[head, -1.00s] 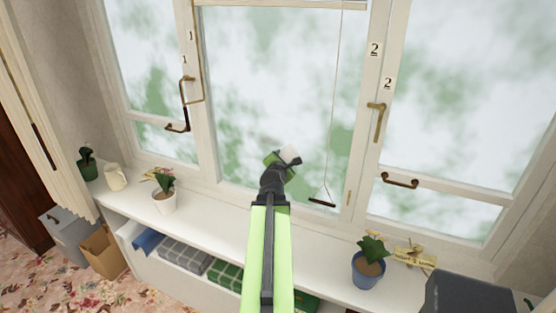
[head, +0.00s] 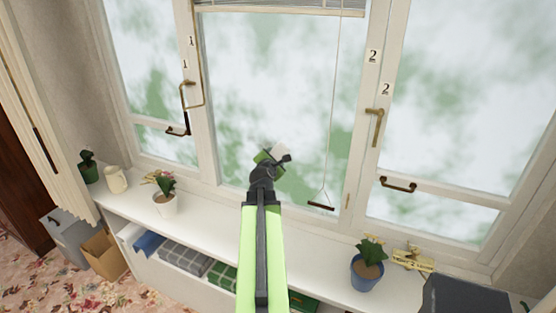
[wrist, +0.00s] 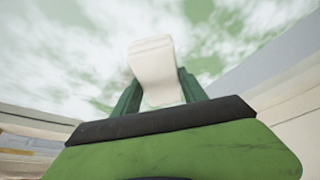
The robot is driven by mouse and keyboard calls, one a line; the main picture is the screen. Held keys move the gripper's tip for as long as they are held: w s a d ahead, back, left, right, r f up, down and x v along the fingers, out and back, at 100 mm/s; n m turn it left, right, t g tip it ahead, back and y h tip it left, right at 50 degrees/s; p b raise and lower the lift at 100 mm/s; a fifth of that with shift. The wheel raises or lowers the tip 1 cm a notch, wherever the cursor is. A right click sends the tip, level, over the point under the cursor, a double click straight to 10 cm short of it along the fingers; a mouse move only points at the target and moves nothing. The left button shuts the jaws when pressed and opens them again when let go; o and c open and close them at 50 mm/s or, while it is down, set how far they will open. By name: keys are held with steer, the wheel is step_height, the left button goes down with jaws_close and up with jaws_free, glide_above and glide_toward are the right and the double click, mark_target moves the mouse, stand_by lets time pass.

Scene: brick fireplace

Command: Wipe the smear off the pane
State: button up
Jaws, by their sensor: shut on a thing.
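The middle pane (head: 265,75) is a tall window pane in a white frame, with blurred green and white beyond it. My gripper (head: 272,158) is in front of its lower part, shut on a white pad or cloth (head: 281,150). In the wrist view the white pad (wrist: 152,65) sticks up between the two dark green fingers (wrist: 158,95). A faint greyish patch, perhaps the smear (head: 268,149), shows just beside the gripper. My gripper partly hides that area. I cannot tell whether the pad touches the glass.
A white sill (head: 215,215) runs below, with a white-potted plant (head: 165,204) and a blue-potted plant (head: 367,272). Brass handles (head: 376,125) stick out from the frames.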

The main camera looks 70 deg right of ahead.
steer(key=shift+w, duration=1.8)
steer(key=shift+w, duration=0.1)
steer(key=shift+w, duration=1.6)
steer(key=shift+w, duration=0.1)
steer(key=shift+w, duration=1.65)
steer(key=shift+w, duration=0.1)
steer(key=shift+w, duration=1.6)
